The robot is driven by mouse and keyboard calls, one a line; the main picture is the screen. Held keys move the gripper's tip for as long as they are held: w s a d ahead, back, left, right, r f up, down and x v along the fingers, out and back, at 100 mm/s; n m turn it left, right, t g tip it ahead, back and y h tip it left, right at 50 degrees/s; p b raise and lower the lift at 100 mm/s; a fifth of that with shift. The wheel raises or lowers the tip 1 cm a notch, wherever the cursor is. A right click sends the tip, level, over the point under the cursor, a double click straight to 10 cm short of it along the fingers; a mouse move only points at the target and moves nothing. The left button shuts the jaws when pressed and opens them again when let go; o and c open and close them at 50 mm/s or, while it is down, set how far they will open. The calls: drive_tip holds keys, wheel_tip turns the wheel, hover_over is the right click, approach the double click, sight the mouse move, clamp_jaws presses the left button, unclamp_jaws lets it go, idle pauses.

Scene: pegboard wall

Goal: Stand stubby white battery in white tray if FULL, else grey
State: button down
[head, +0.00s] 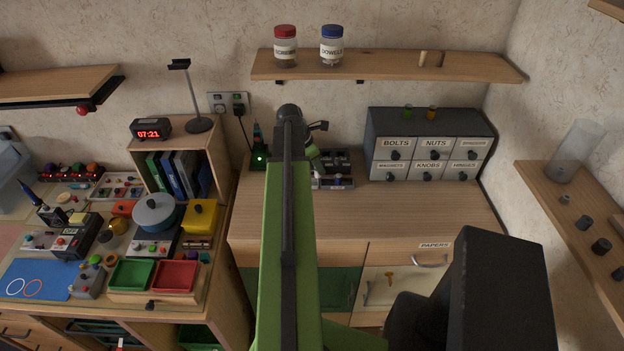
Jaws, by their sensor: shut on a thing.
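My gripper (313,152) is at the far end of my green arm, above the back of the middle worktop. It is small in the head view and partly hidden by the arm. It is shut on a small pale thing (317,167) that looks like the stubby white battery; no label or charge mark is readable. Just behind and right of it is a dark unit with grey and pale compartments (338,182). Which part is the white tray and which the grey one cannot be told, as my arm and gripper cover its left side.
A small green-lit device (259,159) stands left of my arm. A drawer cabinet (430,145) stands at the back right. The worktop (420,210) before it is clear. A shelf with jars (285,50) hangs above. The left bench holds green (131,274) and red trays (174,276).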

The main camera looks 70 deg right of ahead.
drive_tip(key=shift+w+d+f+b, duration=0.15)
drive_tip(key=shift+w+f, duration=0.25)
drive_tip(key=shift+w, duration=0.25)
drive_tip(key=shift+w+d+f+b, duration=0.15)
drive_tip(key=shift+w+f, duration=0.25)
drive_tip(key=shift+w, duration=0.2)
wheel_tip(320, 180, down, 4)
drive_tip(key=b, duration=0.4)
drive_tip(key=shift+f, duration=0.15)
drive_tip(key=shift+r, duration=0.25)
drive_tip(key=shift+f, duration=0.15)
drive_tip(key=c, duration=1.2)
unclamp_jaws()
drive_tip(key=shift+c, duration=0.2)
drive_tip(key=p+v, duration=1.1)
drive_tip(key=v, duration=0.1)
